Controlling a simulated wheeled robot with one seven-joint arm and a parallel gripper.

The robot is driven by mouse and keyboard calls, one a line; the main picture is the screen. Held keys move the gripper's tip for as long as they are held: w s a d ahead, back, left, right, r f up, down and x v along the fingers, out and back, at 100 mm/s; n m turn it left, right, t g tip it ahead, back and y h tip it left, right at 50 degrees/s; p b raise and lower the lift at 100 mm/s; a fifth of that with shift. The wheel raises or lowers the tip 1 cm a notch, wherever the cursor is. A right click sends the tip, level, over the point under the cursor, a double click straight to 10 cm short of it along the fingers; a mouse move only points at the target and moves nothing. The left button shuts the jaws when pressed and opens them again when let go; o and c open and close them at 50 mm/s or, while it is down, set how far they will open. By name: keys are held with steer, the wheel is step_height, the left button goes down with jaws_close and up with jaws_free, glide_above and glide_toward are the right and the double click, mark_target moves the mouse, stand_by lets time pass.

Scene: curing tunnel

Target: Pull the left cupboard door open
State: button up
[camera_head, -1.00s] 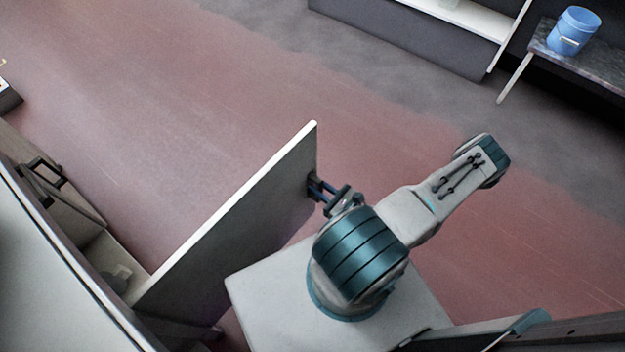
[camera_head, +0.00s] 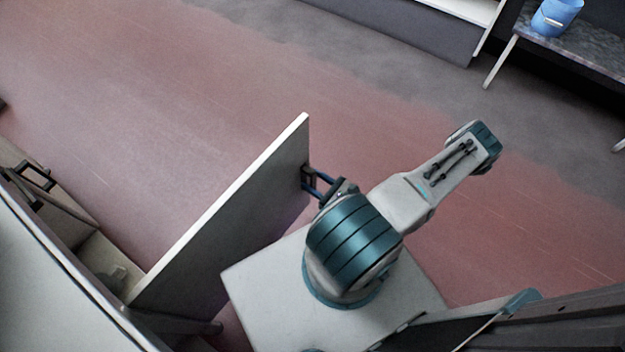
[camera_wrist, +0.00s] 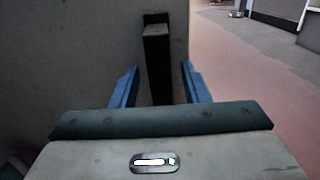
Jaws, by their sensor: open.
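The cupboard door (camera_head: 225,225) stands swung wide open, its pale top edge running from lower left to upper centre in the head view. It fills the left of the wrist view (camera_wrist: 75,55). Its dark bar handle (camera_wrist: 157,65) lies between the two blue fingers of my gripper (camera_wrist: 158,85), which are apart, with a gap on each side of the bar. In the head view my gripper (camera_head: 316,181) is at the door's face near its free edge. The fingertips' contact with the door is hard to tell.
The cupboard's inside (camera_head: 105,265) shows at lower left, with another dark handle (camera_head: 35,178) farther left. A blue bucket (camera_head: 556,16) stands on a bench (camera_head: 590,42) at the upper right. The red floor (camera_head: 170,110) beyond the door is clear.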

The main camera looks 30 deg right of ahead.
steer(key=v, duration=1.3)
steer(key=shift+s, duration=0.15)
